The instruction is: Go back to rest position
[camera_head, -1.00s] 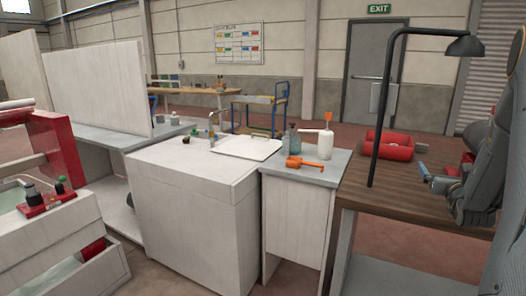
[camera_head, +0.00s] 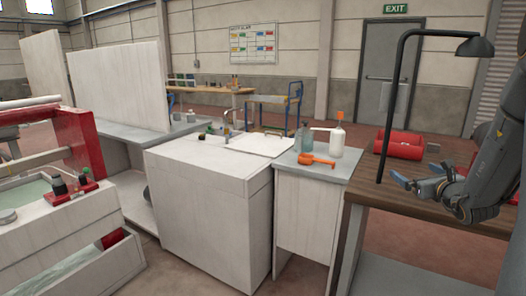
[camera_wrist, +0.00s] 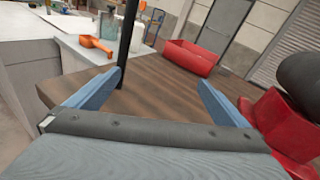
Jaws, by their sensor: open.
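My gripper (camera_head: 418,175) is at the right in the head view, with its two blue fingers spread and nothing between them. It hangs over the brown wooden tabletop (camera_head: 362,188), pointing left. In the wrist view, my gripper (camera_wrist: 160,78) shows its blue fingers apart at left and right, with bare wood between them. My arm comes in from the right edge of the head view; its upper part is out of the picture.
A black lamp post (camera_head: 388,120) stands on the wooden table close to my gripper. A red bin (camera_head: 405,145) lies behind. An orange tool (camera_head: 316,160) and a white bottle (camera_head: 337,140) are on the grey counter (camera_head: 292,161). A red object (camera_wrist: 275,125) is close at right.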

